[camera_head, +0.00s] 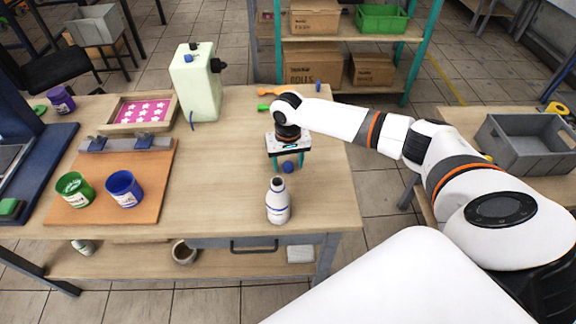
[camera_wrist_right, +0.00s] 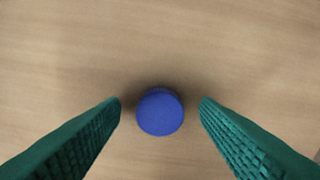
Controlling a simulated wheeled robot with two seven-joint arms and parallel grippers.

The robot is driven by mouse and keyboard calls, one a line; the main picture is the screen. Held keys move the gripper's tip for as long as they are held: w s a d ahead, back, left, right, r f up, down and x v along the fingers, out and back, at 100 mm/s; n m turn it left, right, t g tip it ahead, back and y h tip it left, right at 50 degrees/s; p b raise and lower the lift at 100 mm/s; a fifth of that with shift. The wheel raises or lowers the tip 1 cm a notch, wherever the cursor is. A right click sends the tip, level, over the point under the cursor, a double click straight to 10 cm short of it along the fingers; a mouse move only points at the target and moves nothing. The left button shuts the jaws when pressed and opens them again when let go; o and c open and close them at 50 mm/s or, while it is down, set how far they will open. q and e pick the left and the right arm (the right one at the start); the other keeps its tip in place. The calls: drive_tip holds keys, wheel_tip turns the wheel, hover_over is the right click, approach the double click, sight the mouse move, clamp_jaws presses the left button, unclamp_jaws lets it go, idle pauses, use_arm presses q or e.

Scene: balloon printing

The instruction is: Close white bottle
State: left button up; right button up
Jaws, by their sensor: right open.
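The white bottle (camera_head: 278,202) stands upright near the front right of the wooden table, with its dark mouth uncovered. A blue cap (camera_head: 288,168) lies on the table just behind the bottle. My right gripper (camera_head: 287,164) points down over the cap with its teal fingers apart. In the right wrist view the cap (camera_wrist_right: 160,111) sits between the two open fingers, with clear gaps on both sides. The cap looks to be on the table top. My left gripper is not in view.
An orange board (camera_head: 100,213) holds a green cup (camera_head: 75,189) and a blue cup (camera_head: 124,188) on the left. A pale green canister (camera_head: 196,85) and a framed tray (camera_head: 171,111) stand at the back. The table middle is clear. A grey crate (camera_head: 528,144) sits at right.

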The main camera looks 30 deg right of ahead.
sight(288, 165)
drive_tip(key=shift+c, duration=0.4)
drive_tip(key=c, duration=1)
wheel_tip(288, 165, up, 10)
drive_tip(key=shift+r, duration=0.1)
